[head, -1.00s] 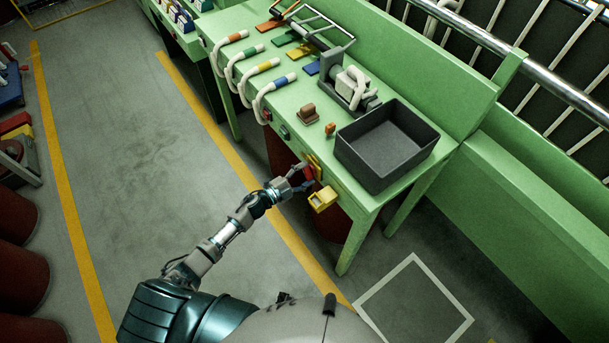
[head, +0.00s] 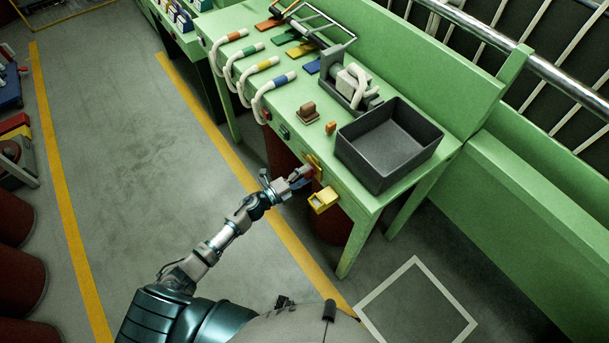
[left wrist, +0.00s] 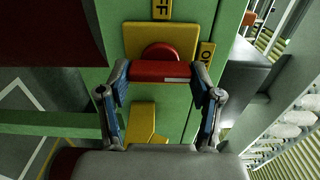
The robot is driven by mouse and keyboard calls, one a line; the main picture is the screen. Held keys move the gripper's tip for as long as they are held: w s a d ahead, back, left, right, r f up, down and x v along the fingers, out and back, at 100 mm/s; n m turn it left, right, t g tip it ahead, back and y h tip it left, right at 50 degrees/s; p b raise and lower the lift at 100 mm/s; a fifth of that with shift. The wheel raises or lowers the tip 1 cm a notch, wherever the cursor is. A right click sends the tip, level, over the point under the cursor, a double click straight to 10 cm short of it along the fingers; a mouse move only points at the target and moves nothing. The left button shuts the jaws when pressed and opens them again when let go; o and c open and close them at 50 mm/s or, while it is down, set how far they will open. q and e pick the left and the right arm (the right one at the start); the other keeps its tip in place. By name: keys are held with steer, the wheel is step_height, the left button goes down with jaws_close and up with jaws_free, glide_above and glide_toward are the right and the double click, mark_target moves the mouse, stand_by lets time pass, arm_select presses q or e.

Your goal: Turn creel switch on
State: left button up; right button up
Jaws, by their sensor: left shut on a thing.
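The creel switch has a red handle (left wrist: 160,70) on a yellow plate (left wrist: 132,40) on the green table's front side. In the left wrist view an OFF label (left wrist: 162,8) is above the plate and an ON label (left wrist: 206,60) is at its right. The handle lies across the picture, with a white mark toward its right end, on the ON label's side. My left gripper (left wrist: 161,82) is shut on the handle, one finger at each end. In the head view my left gripper (head: 299,177) covers most of the switch. My right gripper is out of view.
A yellow box (head: 322,200) juts from the table front just beside the switch.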

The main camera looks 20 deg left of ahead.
arm_select(q)
steer(key=shift+s+f, duration=0.15)
steer(key=shift+f, duration=0.15)
steer(key=o, duration=1.1)
steer(key=shift+d, duration=0.1)
steer(key=shift+o, duration=0.2)
steer(key=shift+r, duration=0.1)
steer(key=v, duration=1.2)
